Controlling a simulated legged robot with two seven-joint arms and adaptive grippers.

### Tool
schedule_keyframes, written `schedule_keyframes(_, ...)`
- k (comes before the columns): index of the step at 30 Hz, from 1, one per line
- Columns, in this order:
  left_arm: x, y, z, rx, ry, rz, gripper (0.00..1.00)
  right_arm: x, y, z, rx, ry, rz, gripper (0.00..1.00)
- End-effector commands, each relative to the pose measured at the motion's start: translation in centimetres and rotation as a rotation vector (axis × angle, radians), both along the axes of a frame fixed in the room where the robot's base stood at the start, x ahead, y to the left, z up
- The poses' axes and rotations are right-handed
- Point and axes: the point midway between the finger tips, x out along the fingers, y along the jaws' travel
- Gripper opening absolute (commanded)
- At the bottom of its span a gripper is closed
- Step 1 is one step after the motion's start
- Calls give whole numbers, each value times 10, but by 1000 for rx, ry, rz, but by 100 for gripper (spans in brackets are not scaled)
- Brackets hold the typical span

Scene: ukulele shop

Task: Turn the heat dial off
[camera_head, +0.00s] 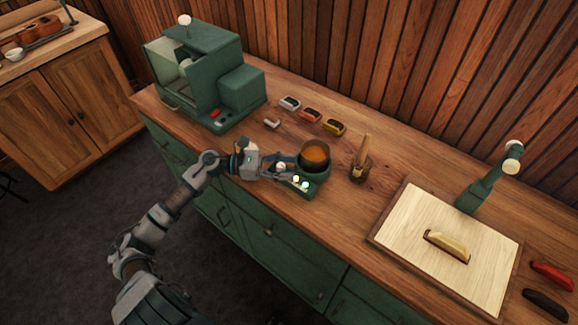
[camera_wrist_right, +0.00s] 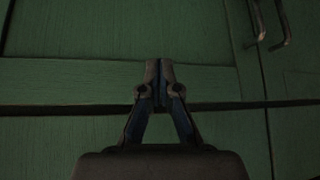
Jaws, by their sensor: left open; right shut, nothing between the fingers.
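A small green heating pot (camera_head: 314,168) with orange-brown contents stands on the wooden counter. Its base has a front panel (camera_head: 303,185) with pale, lit-looking round parts; which one is the heat dial, and how it is set, is too small to tell. My left gripper (camera_head: 286,174) is at the left side of this panel, close to it, with its fingers open. Contact cannot be made out. My right gripper (camera_wrist_right: 160,82) is shut and empty in the right wrist view, in front of green cabinet fronts. It does not show in the head view.
A green machine (camera_head: 208,80) stands at the counter's back left. Several small coloured blocks (camera_head: 311,115) lie behind the pot. A holder with a wooden tool (camera_head: 361,165) stands right of it. Further right are a pale board (camera_head: 450,245) with a wooden piece and a green lever stand (camera_head: 488,182).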

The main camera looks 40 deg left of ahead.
Motion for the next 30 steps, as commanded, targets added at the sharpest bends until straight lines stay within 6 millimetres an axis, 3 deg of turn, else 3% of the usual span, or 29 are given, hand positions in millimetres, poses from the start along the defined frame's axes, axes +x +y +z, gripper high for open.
schedule_keyframes(11,4,-8,0,-1,2,-1,53,-4,4,-2,11,12,-1,0)
schedule_keyframes(15,3,-13,1,6,2,-1,18,-6,5,-2,16,16,-6,0)
schedule_keyframes(17,3,-13,1,6,2,-1,3,-6,4,-3,15,17,-6,0)
schedule_keyframes(18,3,-12,1,5,2,-1,0,-6,4,-3,13,18,-5,0)
schedule_keyframes(30,2,-7,2,-4,-1,0,0,-4,0,-1,0,11,3,0)
